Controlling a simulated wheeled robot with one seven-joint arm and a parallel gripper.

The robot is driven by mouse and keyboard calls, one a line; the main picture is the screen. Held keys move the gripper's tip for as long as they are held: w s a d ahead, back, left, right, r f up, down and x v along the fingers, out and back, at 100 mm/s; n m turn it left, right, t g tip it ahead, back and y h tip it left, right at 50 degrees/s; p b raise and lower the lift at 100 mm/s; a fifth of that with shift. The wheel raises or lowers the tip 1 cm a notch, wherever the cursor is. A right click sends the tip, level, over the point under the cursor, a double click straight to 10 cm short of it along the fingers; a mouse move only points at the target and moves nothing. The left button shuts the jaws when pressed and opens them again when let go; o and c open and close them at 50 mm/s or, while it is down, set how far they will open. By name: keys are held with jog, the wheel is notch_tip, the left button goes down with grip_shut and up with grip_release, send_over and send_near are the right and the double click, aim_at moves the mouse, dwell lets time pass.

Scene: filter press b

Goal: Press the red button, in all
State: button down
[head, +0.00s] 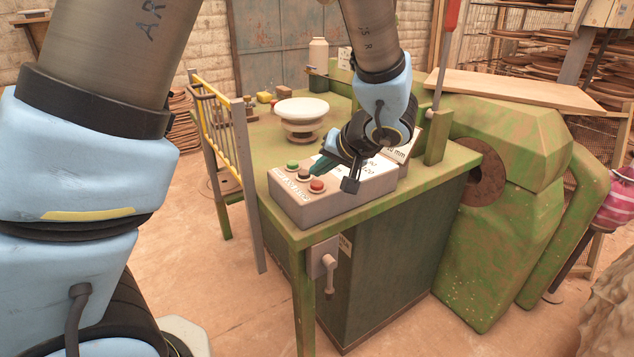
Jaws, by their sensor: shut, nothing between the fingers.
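A grey-white control box (292,200) sits on the near corner of the green bench. On its top are a green button (293,164), a dark button (304,174) and a red button (317,185), in a row. The red button is the one nearest the front. My gripper (319,170) is shut and empty, pointing down and left over the box. Its fingertips are close beside the dark button and just behind the red button. I cannot tell whether they touch the box. The red button's top shows clear of the fingers.
The green bench (270,152) carries a white round wheel (302,109) behind the box. A yellow rail (222,131) stands at its left. A lever with a red handle (450,14) and a large green machine (505,205) stand at the right. A switch handle (328,265) sticks out below.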

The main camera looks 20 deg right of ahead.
aim_at(319, 186)
jog(key=shift+r+p, duration=0.95)
jog(key=shift+r, duration=1.55)
jog(key=shift+a, duration=0.1)
jog(key=s+a+f+n+g+h, duration=0.1)
jog(key=a+n+g, duration=0.1)
jog(key=a, duration=1.3)
jog(key=s+a+f+n+g+h, duration=0.1)
jog(key=a+g, duration=0.4)
jog(key=a, duration=1)
jog(key=shift+s+f+n+h, duration=0.35)
jog(key=shift+f+n+h, duration=0.05)
jog(key=shift+f+n, duration=0.3)
